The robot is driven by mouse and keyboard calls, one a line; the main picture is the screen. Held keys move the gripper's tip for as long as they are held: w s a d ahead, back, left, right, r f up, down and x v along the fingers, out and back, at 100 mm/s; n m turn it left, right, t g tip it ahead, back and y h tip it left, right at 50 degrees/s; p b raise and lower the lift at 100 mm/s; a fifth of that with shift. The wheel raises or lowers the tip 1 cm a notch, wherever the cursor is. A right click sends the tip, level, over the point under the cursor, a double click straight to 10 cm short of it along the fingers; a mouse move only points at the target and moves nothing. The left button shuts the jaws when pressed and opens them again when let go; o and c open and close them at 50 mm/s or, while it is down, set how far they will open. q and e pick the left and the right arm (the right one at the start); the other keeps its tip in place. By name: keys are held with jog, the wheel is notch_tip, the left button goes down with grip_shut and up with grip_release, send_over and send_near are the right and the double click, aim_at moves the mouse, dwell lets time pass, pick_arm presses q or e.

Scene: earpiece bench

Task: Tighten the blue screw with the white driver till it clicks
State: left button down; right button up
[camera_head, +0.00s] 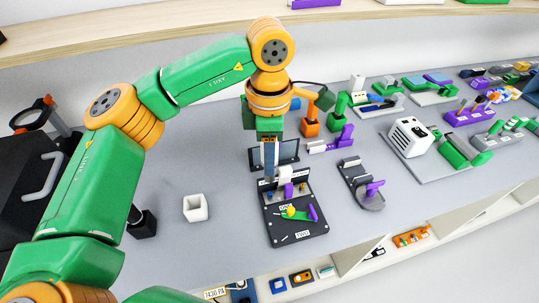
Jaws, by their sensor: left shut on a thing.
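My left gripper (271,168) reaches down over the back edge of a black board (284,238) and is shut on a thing. A white piece (285,173) shows beside its fingertips and may be the white driver; the fingers partly hide it, so I cannot tell its full shape. A purple part (289,190) stands just below the white piece. A small blue spot (270,194) at the board's left back may be the blue screw. I cannot tell whether the driver touches a screw. My right gripper is not in view.
The board also bears a yellow knob (291,211) and a green and purple lever (311,213). A white open box (195,207) stands left of it on the grey bench. A dark fixture (362,186) is to the right. Bench between box and board is clear.

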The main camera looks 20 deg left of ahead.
aim_at(270, 178)
pick_arm(q)
jog(key=n, duration=0.3)
jog(key=n+b, duration=0.1)
jog(key=n, duration=0.1)
jog(key=shift+w+d+f, duration=0.15)
jog(key=shift+w+f, duration=0.05)
jog(key=shift+f, duration=0.05)
jog(key=n, duration=0.3)
jog(key=n+b, duration=0.1)
jog(key=n, duration=0.2)
jog(key=shift+s+r, duration=0.1)
jog(key=shift+s, duration=0.1)
jog(key=shift+f+n+b, duration=0.3)
jog(key=shift+f+b, duration=0.05)
jog(key=shift+f, duration=0.05)
jog(key=shift+w+f+b, duration=0.1)
jog(key=shift+f+b, duration=0.5)
jog(key=shift+f, duration=0.15)
jog(key=shift+f+b, duration=1.35)
jog(key=shift+f, duration=0.3)
jog(key=shift+f+b, duration=0.55)
jog(key=shift+f, duration=0.05)
jog(key=shift+r, duration=0.1)
